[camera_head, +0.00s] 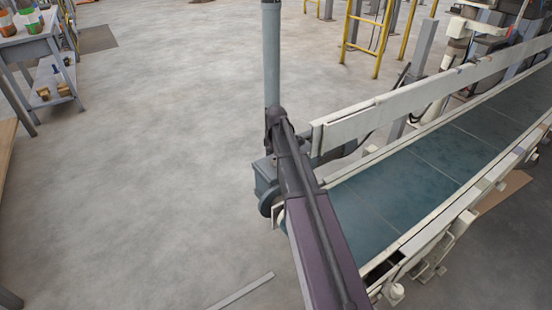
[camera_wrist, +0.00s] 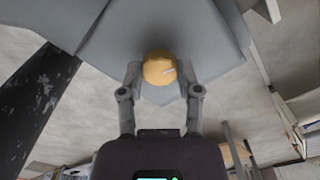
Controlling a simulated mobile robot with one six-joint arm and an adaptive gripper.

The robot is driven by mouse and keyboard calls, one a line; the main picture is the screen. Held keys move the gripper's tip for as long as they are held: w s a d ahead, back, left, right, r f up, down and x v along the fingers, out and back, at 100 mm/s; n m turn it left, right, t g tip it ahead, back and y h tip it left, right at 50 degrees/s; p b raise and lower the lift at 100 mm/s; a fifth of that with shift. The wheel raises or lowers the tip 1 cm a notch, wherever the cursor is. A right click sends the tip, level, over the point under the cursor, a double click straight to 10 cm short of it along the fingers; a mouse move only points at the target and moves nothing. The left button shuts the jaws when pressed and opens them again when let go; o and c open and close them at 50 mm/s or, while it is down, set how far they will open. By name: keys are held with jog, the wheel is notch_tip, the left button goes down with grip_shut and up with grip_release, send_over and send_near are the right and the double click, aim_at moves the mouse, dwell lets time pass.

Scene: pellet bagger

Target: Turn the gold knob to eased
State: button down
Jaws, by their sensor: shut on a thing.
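The gold knob (camera_wrist: 158,69) shows in the wrist view, mounted on a grey panel (camera_wrist: 190,32). In the head view my arm reaches down the middle of the picture, and neither the knob nor my gripper can be made out there. No label for eased is readable.
A conveyor (camera_head: 420,180) with a dark green belt and white rails runs to the right. Yellow guard rails (camera_head: 362,35) stand at the back. A grey shelf table (camera_head: 30,45) with pots is at the upper left. The floor at the left is mostly clear.

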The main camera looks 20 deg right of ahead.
jog(key=shift+c, duration=1.5)
grip_release()
jog(key=shift+m, duration=0.4)
